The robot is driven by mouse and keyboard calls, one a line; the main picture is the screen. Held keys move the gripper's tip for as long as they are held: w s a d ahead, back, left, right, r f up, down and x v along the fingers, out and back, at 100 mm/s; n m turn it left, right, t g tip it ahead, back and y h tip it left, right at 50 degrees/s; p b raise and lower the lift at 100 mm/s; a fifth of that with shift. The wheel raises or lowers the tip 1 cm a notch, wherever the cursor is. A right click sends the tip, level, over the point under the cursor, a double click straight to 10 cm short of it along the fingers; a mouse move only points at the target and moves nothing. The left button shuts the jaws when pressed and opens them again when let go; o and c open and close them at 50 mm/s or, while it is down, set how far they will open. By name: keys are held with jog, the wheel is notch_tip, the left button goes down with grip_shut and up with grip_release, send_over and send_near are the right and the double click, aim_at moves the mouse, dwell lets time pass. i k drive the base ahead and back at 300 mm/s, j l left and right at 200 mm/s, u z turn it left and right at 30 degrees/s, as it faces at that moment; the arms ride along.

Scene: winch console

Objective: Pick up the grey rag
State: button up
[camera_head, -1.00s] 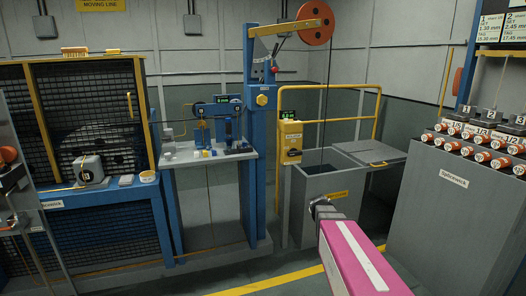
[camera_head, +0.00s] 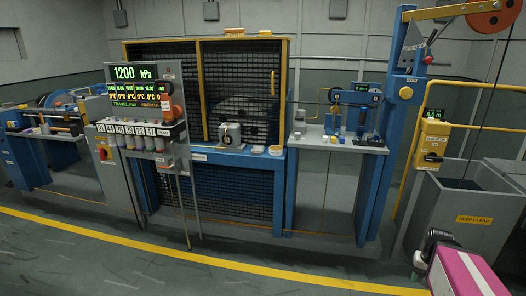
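A small flat grey item (camera_head: 257,150) lies on the blue ledge in front of the mesh cage, between a grey boxy device and a white tub. It may be the grey rag, but it is too small to be sure. My arm shows at the lower right as a magenta link with a white stripe, with a dark end (camera_head: 434,241) beyond it. That end is far to the right of the ledge and nearer to me. No gripper fingers can be made out, and I see nothing held.
The boxy device (camera_head: 230,135) and the white tub (camera_head: 276,151) stand on the ledge. A gauge panel (camera_head: 145,95) stands at its left, a blue workbench (camera_head: 340,142) at its right. A grey bin (camera_head: 470,205) is near my arm. The floor in front is clear, with a yellow line (camera_head: 200,252).

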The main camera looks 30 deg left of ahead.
aim_at(256, 150)
jog(key=u, duration=1.5)
